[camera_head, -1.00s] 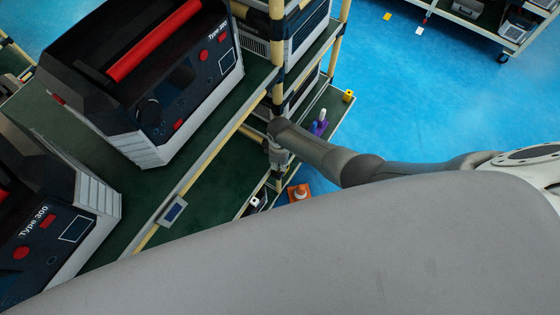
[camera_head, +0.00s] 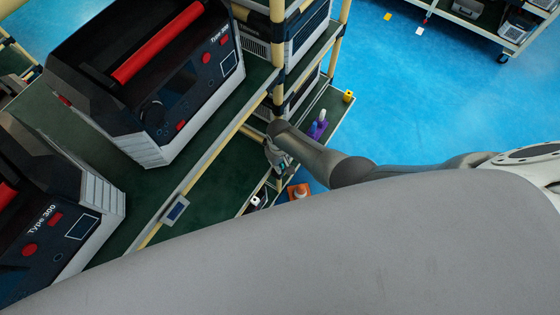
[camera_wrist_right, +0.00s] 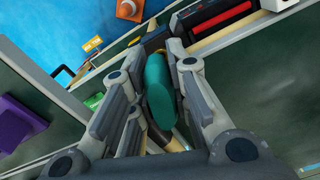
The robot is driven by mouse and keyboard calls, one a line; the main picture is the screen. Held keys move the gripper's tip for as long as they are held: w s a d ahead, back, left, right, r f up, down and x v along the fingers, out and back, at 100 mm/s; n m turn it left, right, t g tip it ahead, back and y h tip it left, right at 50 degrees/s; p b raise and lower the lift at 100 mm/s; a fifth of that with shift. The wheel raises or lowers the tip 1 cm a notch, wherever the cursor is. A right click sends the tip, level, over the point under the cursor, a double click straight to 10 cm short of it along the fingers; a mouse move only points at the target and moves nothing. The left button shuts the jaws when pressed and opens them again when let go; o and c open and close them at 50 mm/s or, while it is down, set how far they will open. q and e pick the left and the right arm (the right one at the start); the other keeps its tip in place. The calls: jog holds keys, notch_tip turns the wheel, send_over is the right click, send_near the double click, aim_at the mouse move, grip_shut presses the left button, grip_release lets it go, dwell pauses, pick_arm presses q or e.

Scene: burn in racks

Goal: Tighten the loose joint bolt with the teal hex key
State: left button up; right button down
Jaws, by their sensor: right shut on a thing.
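My right gripper (camera_head: 278,160) is at the upright post of the rack, beside the shelf edge, and shows small in the head view. In the right wrist view its two fingers (camera_wrist_right: 158,62) are closed around the teal hex key (camera_wrist_right: 160,88). The teal part sits between the finger pads. The far end of the key is hidden by the fingers. A black joint (camera_head: 278,78) wraps the cream rack post above the gripper. I cannot make out the loose bolt in either view. My left gripper is not in view.
Two Type 300 units (camera_head: 150,85) stand on the green shelf at the left. A purple item (camera_head: 317,129) lies on a lower shelf past the post. An orange cone (camera_head: 299,193) stands low behind my arm. Blue floor is open at the upper right.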

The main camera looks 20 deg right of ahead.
jog(key=m, duration=0.2)
jog(key=shift+s+f+m, duration=0.15)
jog(key=shift+s+m, duration=0.1)
jog(key=shift+m, duration=0.05)
jog(key=c, duration=1.3)
grip_release()
jog(key=shift+w, duration=0.2)
